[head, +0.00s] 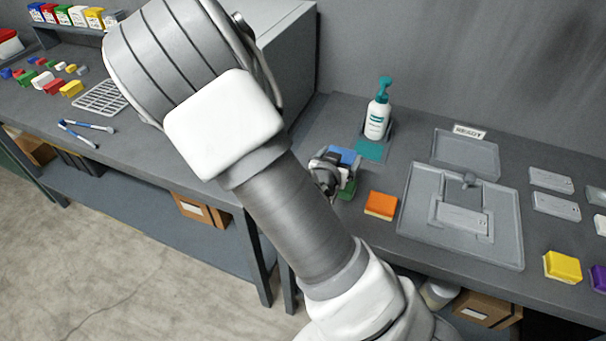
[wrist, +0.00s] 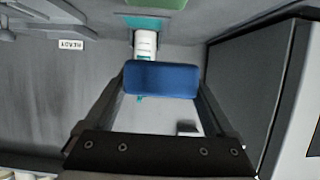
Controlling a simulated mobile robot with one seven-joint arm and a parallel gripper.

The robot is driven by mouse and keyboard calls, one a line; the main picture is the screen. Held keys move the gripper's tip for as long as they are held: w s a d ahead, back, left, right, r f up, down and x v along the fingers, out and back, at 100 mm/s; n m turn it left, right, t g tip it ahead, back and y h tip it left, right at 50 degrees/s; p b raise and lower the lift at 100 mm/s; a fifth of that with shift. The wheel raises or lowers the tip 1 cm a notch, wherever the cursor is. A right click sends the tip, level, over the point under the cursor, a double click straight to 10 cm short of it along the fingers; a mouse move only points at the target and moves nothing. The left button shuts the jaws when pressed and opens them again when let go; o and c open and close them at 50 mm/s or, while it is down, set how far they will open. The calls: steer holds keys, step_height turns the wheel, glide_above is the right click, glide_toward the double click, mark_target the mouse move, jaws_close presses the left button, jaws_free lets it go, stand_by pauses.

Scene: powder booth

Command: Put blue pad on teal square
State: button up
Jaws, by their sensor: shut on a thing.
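My gripper (head: 332,170) is shut on the blue pad (head: 345,156) near the counter's left part, in the head view. In the wrist view the blue pad (wrist: 160,79) spans the space between the two fingers. The teal square (head: 370,150) lies flat on the counter just right of the pad, in front of the soap bottle (head: 377,118). The pad appears to be above the counter beside the square; its exact height is hard to tell.
A green block (head: 348,189) shows partly behind my gripper. An orange block (head: 381,205) sits to its right, beside a grey tray (head: 412,226) holding a plate. A large grey cabinet (head: 302,45) stands at the left of this counter.

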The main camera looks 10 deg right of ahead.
steer(key=w+a+f, duration=0.4)
steer(key=a, duration=0.1)
steer(key=w+a+f, duration=0.1)
steer(key=a+f, duration=0.1)
steer(key=shift+w+a+p, duration=0.4)
steer(key=shift+f, duration=1.75)
steer(key=shift+f+b, duration=0.3)
steer(key=o, duration=1)
steer(key=shift+r, duration=0.1)
steer(key=shift+r+p, duration=0.1)
steer(key=shift+p, duration=0.3)
